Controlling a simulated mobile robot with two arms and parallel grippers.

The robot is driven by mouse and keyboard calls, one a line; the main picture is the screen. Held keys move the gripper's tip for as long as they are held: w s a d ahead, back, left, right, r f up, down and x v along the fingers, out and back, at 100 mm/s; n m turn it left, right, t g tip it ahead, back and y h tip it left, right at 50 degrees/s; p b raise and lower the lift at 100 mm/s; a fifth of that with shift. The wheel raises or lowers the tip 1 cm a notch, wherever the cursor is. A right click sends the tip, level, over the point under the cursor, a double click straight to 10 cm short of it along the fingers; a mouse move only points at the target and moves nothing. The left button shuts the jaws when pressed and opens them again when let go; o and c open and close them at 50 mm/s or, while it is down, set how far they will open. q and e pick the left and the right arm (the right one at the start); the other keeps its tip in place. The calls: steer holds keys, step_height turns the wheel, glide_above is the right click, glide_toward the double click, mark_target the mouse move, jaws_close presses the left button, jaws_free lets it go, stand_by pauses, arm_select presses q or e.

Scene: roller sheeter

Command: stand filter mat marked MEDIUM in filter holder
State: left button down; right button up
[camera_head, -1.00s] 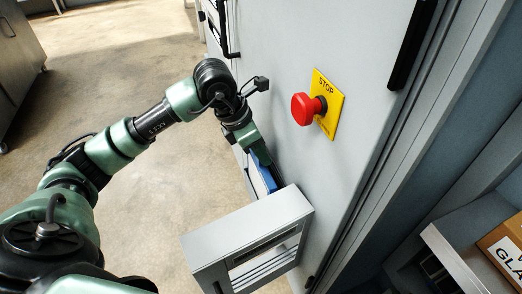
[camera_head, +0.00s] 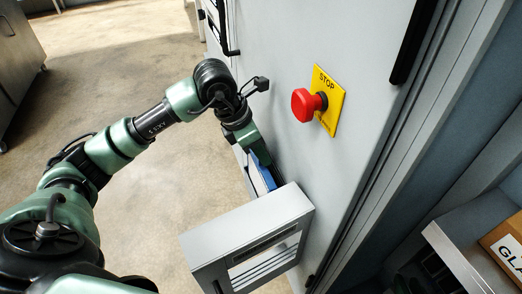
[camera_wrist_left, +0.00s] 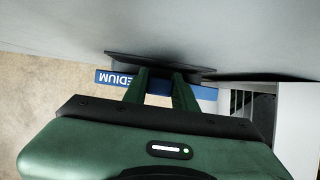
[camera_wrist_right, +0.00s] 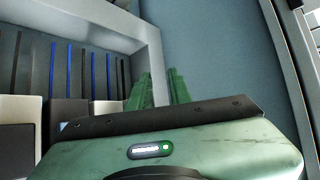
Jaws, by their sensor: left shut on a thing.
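The filter mat marked MEDIUM (camera_wrist_left: 113,77) shows its blue labelled edge in the left wrist view, with the lettering upside down. In the head view its blue part (camera_head: 267,176) is beside the grey cabinet front. My left gripper (camera_head: 259,154) is shut on it; its green fingers (camera_wrist_left: 160,78) reach the edge in the left wrist view. A grey box-like frame with slats (camera_head: 246,232), apparently the filter holder, projects from the cabinet just below the mat in the picture. Any contact between them is unclear. My right gripper (camera_wrist_right: 162,82) shows no held object; its jaw opening is unclear.
A red stop button (camera_head: 304,105) on a yellow plate projects from the cabinet front (camera_head: 350,35). A box with a GLA label (camera_head: 507,246) stands at lower right. Blue and dark upright strips (camera_wrist_right: 80,70) show beside my right gripper. Open floor (camera_head: 120,50) lies left.

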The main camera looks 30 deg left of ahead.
arm_select(q)
steer(key=shift+f+b, duration=0.35)
steer(key=shift+f, duration=0.1)
steer(key=shift+f+b, duration=0.35)
steer(key=shift+f, duration=0.05)
steer(key=c, duration=1.1)
jaws_free()
steer(key=shift+o, duration=0.2)
arm_select(e)
steer(key=w+a+r+t+y, duration=0.1)
steer(key=w+a+r+t, duration=0.1)
steer(key=w+r+t, duration=0.1)
step_height(320, 180, up, 3)
steer(key=shift+w+f+t, duration=0.2)
steer(key=shift+w+t, duration=0.2)
steer(key=shift+w, duration=0.05)
